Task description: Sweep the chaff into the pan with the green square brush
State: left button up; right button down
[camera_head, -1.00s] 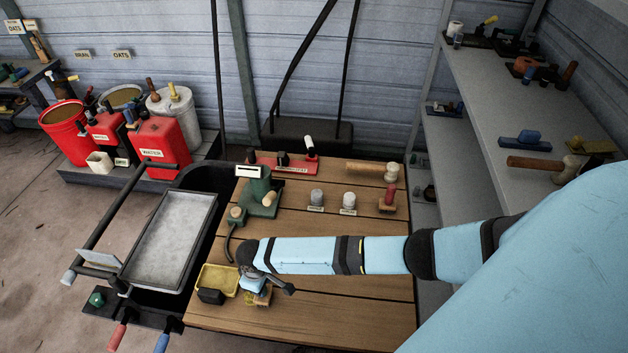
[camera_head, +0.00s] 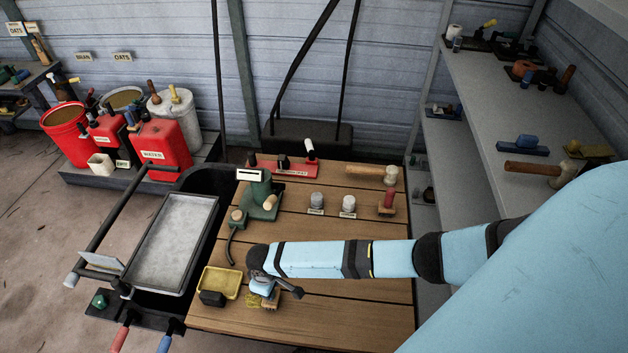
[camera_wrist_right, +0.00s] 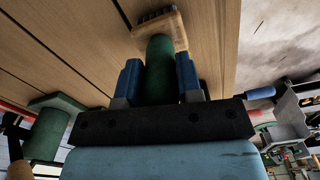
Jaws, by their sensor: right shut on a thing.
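My right gripper (camera_head: 264,286) is low over the left front of the wooden table, with its fingers shut on the green handle of the square brush. In the wrist view the green handle (camera_wrist_right: 160,65) is between the blue fingers, and its square wooden head (camera_wrist_right: 160,30) is beyond them. In the head view the brush head (camera_head: 271,301) is partly hidden by the gripper. Yellowish chaff (camera_head: 252,300) lies just left of the brush head. The yellow pan (camera_head: 219,282) is left of the chaff, with a black block-like part (camera_head: 212,298) at its front. My left gripper is out of view.
A green device (camera_head: 262,190) with a dark curved tube stands behind the pan. Grey jars (camera_head: 348,203), a red-handled brush (camera_head: 389,199) and a mallet (camera_head: 374,173) are at the table's back. A grey tray (camera_head: 172,240) is left of the table. The table's right front is clear.

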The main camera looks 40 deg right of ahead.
jog(key=shift+f, duration=0.1)
jog(key=shift+w+a, duration=0.1)
jog(key=shift+w+a+b, duration=0.4)
jog(key=shift+w+a, duration=0.45)
jog(key=shift+a, duration=0.05)
jog(key=shift+w+a+b, duration=0.65)
jog(key=shift+w+a, duration=0.25)
